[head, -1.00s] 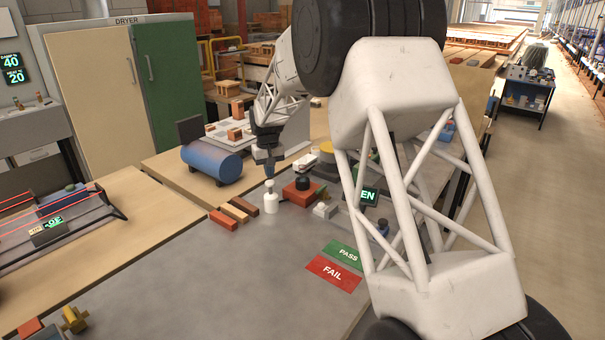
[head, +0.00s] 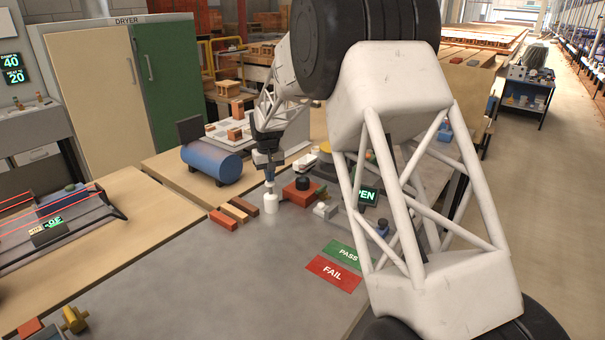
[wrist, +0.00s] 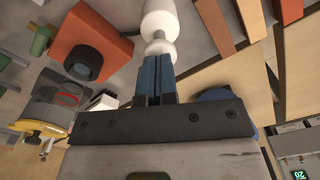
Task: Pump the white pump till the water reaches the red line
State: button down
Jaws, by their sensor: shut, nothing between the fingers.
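The white pump (head: 271,203) stands upright on the grey worktop, just past the end of a row of bricks. My gripper (head: 269,181) points down directly above it, with the blue fingertips at the pump's top. In the wrist view my gripper (wrist: 158,62) has its blue fingers together and empty, against or very close to the pump's white head (wrist: 158,46). The pump's rounded body (wrist: 160,20) shows beyond them. Contact looks likely, but the fingers partly hide the pump's top.
A red block with a black knob (head: 301,192) stands close to the right of the pump. Several bricks (head: 238,210) lie to the left, with a blue cylinder tank (head: 213,165) behind. Green PASS (head: 346,252) and red FAIL (head: 333,273) plates lie in front.

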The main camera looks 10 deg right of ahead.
jog(key=shift+f, duration=1.45)
jog(key=shift+r, duration=2.7)
jog(key=shift+r, duration=0.1)
notch_tip(320, 180, up, 6)
jog(key=shift+f, duration=0.15)
jog(key=shift+f, duration=0.2)
jog(key=shift+f, duration=3.1)
